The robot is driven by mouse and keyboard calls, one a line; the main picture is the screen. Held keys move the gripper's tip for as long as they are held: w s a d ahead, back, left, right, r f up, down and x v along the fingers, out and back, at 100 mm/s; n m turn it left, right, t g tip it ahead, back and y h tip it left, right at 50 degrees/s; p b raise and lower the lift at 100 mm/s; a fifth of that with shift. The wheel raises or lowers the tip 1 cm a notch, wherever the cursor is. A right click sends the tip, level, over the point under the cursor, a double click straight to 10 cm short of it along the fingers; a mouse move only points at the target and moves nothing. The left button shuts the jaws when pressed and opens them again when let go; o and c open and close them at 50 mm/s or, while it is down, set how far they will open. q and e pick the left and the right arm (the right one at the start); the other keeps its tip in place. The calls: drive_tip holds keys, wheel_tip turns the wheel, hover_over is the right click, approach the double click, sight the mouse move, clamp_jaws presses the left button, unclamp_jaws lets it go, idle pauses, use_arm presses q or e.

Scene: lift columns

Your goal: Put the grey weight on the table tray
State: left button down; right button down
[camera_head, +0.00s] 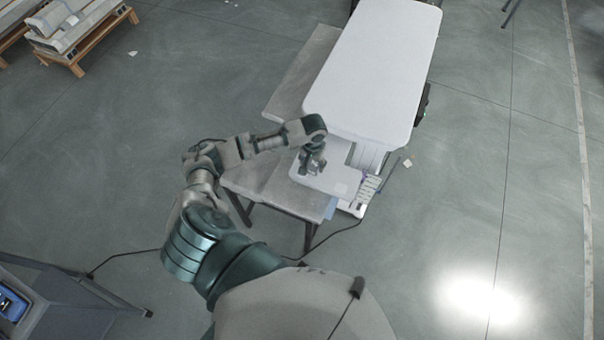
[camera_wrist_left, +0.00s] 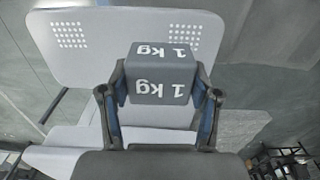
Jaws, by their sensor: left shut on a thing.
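My left gripper (camera_head: 313,160) is shut on the grey weight (camera_wrist_left: 160,92), a block marked "1 kg" on two faces. In the left wrist view the weight sits between the two fingers (camera_wrist_left: 160,104), and the lettering appears upside down. In the head view the gripper is over a small pale plate (camera_head: 340,187) at the near end of a large white tabletop (camera_head: 375,70); the weight is hard to make out there. I cannot tell which surface is the table tray, or whether the weight touches anything below. My right gripper is out of view.
A grey bench (camera_head: 258,185) with dark legs stands under and left of the white surfaces. A cable lies on the floor near it. A wooden pallet (camera_head: 85,45) with pale parts is at the far left. The floor at the right is open.

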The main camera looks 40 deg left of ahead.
use_arm(q)
drive_tip(key=w, duration=0.4)
drive_tip(key=shift+w+a+f, duration=0.1)
drive_tip(key=shift+w+a, duration=0.05)
drive_tip(key=shift+w, duration=0.25)
drive_tip(key=shift+f, duration=1.8)
drive_tip(key=shift+c, duration=1.2)
unclamp_jaws()
drive_tip(key=shift+s, duration=0.1)
wheel_tip(320, 180, up, 12)
